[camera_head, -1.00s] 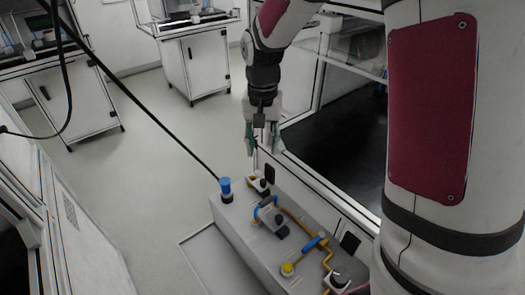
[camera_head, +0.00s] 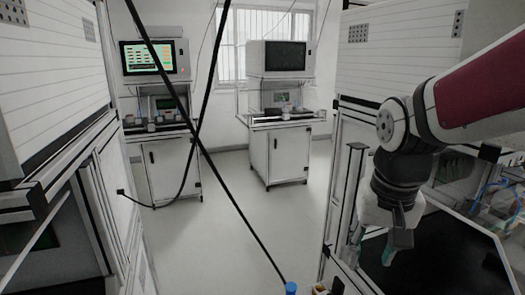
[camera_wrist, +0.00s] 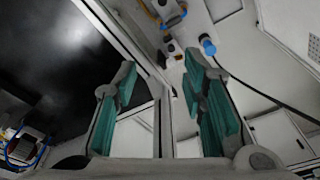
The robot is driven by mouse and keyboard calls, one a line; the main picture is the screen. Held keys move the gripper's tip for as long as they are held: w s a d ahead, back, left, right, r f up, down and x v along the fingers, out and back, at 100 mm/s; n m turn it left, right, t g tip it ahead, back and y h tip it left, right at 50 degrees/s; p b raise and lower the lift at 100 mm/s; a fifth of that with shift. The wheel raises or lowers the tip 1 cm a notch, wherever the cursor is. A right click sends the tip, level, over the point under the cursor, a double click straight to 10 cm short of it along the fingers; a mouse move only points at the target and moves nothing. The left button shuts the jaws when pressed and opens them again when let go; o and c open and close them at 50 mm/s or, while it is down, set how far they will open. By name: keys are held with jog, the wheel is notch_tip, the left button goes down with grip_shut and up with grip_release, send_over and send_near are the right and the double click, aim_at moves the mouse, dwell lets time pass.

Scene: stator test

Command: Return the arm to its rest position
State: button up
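My gripper (camera_head: 390,245) hangs down from my arm at the right of the head view, in front of a dark bench surface (camera_head: 445,240). In the wrist view its two green-padded fingers (camera_wrist: 160,95) stand wide apart with nothing between them. The gripper is open and empty. Beyond the fingers, the wrist view shows a grey fixture panel with a blue cap (camera_wrist: 208,46) and a blue-and-orange handle (camera_wrist: 172,18). The blue cap also shows at the bottom edge of the head view (camera_head: 291,288). Most of the panel is out of the head view.
Two cabinet stations stand at the back, one with a lit screen (camera_head: 152,58) and one with a dark screen (camera_head: 284,55). Frame posts (camera_head: 345,200) stand close to my gripper. Black cables cross the view.

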jog(key=s+r+n+t+p, duration=0.1)
jog(key=s+r+p, duration=0.1)
jog(key=s, duration=0.6)
jog(key=s+r+n+t+p, duration=0.1)
jog(key=s+r+p, duration=0.1)
jog(key=s+r, duration=0.3)
jog(key=s, duration=0.3)
jog(key=shift+s+r+n, duration=0.2)
jog(key=shift+s+n, duration=0.15)
jog(key=shift+n, duration=0.05)
jog(key=shift+d, duration=0.1)
